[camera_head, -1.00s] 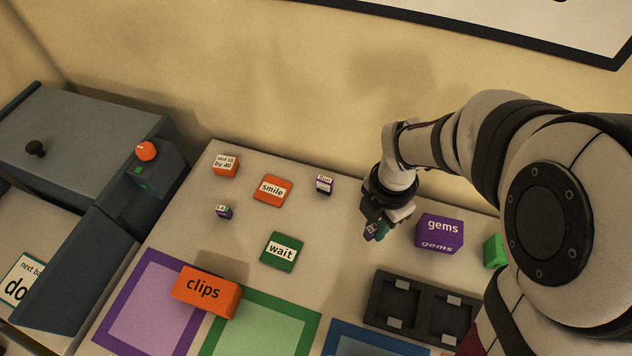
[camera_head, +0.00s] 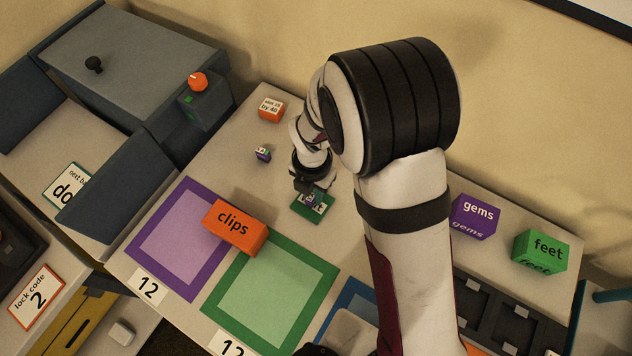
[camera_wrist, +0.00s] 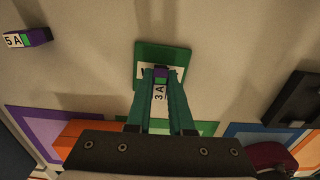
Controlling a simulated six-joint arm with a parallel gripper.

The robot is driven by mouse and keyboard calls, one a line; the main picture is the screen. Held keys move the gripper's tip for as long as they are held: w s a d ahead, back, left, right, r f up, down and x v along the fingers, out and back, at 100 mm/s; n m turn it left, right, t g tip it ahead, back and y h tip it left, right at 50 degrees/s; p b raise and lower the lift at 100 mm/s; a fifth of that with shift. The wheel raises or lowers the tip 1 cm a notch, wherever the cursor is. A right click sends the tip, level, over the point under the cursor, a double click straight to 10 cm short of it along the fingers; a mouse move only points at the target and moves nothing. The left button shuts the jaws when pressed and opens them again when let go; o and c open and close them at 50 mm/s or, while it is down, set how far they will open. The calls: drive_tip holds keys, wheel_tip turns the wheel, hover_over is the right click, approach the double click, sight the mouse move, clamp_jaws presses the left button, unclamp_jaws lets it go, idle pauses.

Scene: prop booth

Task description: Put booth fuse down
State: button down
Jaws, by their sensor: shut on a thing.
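My gripper (camera_wrist: 160,92) is shut on a small purple, green and white fuse (camera_wrist: 160,84) marked "3 A" in the wrist view. The gripper (camera_head: 309,190) hangs over the green "wait" tile (camera_head: 305,212) on the table in the head view, and covers part of its lettering. The tile also shows behind the fuse in the wrist view (camera_wrist: 175,56). I cannot tell whether the fuse touches the tile. A second fuse (camera_head: 263,154) lies left of the gripper; in the wrist view it reads "5 A" (camera_wrist: 27,38).
An orange "clips" block (camera_head: 236,228) sits across the purple-framed (camera_head: 146,262) and green-framed (camera_head: 232,302) pads. Purple "gems" (camera_head: 475,216) and green "feet" (camera_head: 540,250) blocks stand right. A dark socketed tray (camera_head: 500,318) is partly behind my arm. A grey machine (camera_head: 130,60) stands left.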

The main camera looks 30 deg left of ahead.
drive_tip(key=shift+f, duration=0.3)
drive_tip(key=c, duration=0.8)
unclamp_jaws()
wheel_tip(320, 180, up, 12)
drive_tip(key=d+r+m, duration=0.6)
drive_tip(key=d+m, duration=0.6)
drive_tip(key=m, duration=0.2)
drive_tip(key=s+d+r+m+y, duration=0.1)
drive_tip(key=s+d+m, duration=0.4)
drive_tip(key=m, duration=0.8)
drive_tip(key=s+d+r+m, duration=0.2)
drive_tip(key=s+d+m, duration=0.4)
drive_tip(key=m, duration=0.8)
drive_tip(key=shift+d+y, duration=0.4)
drive_tip(key=shift+d, duration=0.1)
drive_tip(key=shift+o, duration=0.2)
drive_tip(key=shift+m, duration=0.3)
